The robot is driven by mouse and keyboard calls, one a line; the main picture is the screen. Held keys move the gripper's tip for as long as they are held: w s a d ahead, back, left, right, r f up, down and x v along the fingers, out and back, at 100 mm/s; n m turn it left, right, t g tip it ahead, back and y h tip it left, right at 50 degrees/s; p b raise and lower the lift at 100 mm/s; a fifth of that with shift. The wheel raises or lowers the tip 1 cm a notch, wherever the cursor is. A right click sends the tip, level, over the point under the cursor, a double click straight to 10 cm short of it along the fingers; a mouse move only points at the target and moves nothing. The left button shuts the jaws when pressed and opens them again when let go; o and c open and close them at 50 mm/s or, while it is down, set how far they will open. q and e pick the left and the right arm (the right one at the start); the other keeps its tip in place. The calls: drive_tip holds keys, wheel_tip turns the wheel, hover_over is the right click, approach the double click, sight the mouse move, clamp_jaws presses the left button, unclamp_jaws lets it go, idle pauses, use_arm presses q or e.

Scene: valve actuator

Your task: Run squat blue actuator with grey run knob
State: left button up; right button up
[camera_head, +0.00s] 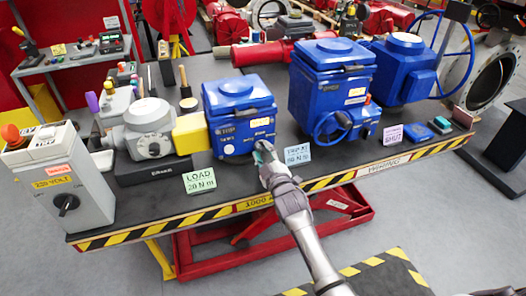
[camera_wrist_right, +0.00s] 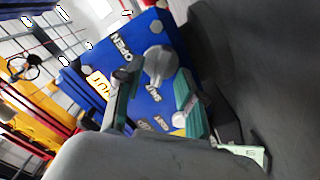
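The squat blue actuator (camera_head: 238,116) stands mid-table in the head view, joined on its left to a yellow block. Its blue face fills the middle of the right wrist view, with a grey knob (camera_wrist_right: 158,63) between the words OPEN and SHUT. A second round light-coloured part (camera_wrist_right: 179,119) sits lower on that face, partly behind a finger. My right gripper (camera_head: 262,155) is at the actuator's front right. In the wrist view its two teal fingers (camera_wrist_right: 155,104) are apart with nothing between them, and the knob lies beyond their tips. My left gripper is not in view.
A taller blue actuator (camera_head: 328,85) with a handwheel (camera_head: 332,127) stands close on the right. A LOAD sign (camera_head: 199,181) and another sign (camera_head: 298,154) stand along the striped front edge. A grey 230 VOLT box (camera_head: 62,190) is at left. The floor in front is mostly clear.

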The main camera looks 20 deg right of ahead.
drive_tip(key=shift+w, duration=0.25)
clamp_jaws()
